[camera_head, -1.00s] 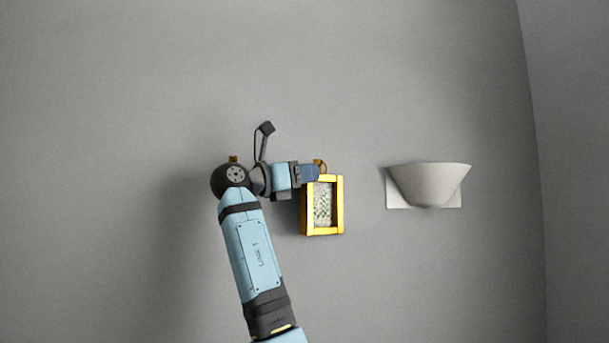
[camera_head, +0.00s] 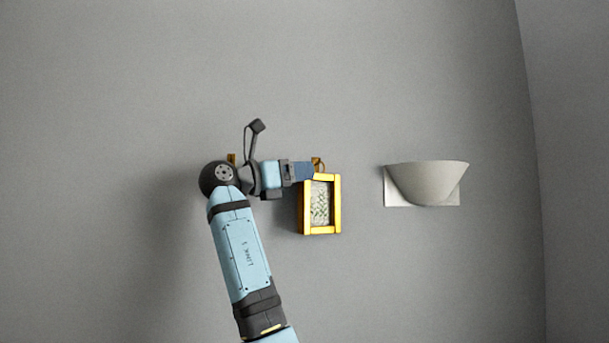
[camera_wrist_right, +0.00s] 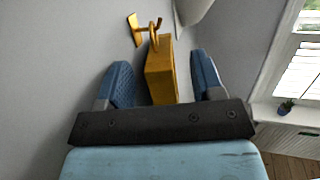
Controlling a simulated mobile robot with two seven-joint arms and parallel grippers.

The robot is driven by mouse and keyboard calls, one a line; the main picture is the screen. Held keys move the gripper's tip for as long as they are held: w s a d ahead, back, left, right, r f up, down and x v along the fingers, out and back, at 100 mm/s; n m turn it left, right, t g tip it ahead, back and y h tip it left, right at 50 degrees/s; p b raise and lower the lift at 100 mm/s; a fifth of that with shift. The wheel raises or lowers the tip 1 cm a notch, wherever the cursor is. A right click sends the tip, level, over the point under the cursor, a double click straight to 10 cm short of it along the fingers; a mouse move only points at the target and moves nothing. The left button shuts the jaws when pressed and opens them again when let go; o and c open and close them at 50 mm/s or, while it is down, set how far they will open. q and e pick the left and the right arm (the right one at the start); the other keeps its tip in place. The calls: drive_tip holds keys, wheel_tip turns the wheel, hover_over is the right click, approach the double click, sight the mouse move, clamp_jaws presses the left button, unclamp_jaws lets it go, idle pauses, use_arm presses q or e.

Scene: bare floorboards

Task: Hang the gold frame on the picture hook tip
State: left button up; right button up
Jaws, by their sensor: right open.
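The gold frame (camera_head: 337,205), with a leafy picture in it, is upright against the grey wall, right of my right gripper (camera_head: 306,171). A picture hook (camera_head: 317,161) shows just above its top edge. In the right wrist view the frame (camera_wrist_right: 161,78) is seen edge-on, with a loop at its top by the gold hook (camera_wrist_right: 136,30). The loop appears to be over the hook; the exact contact is too small to tell. My right gripper (camera_wrist_right: 161,62) is open, one finger on each side of the frame, with gaps visible. My left gripper is not in view.
A pale bowl-shaped wall lamp (camera_head: 426,182) is mounted right of the frame. Another small gold piece (camera_head: 231,158) shows on the wall behind my right arm. A window (camera_wrist_right: 300,65) and a small potted plant (camera_wrist_right: 286,107) are at right in the wrist view.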

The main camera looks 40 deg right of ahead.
drive_tip(key=b+v, duration=0.3)
drive_tip(key=v, duration=0.9)
drive_tip(key=shift+s, duration=0.15)
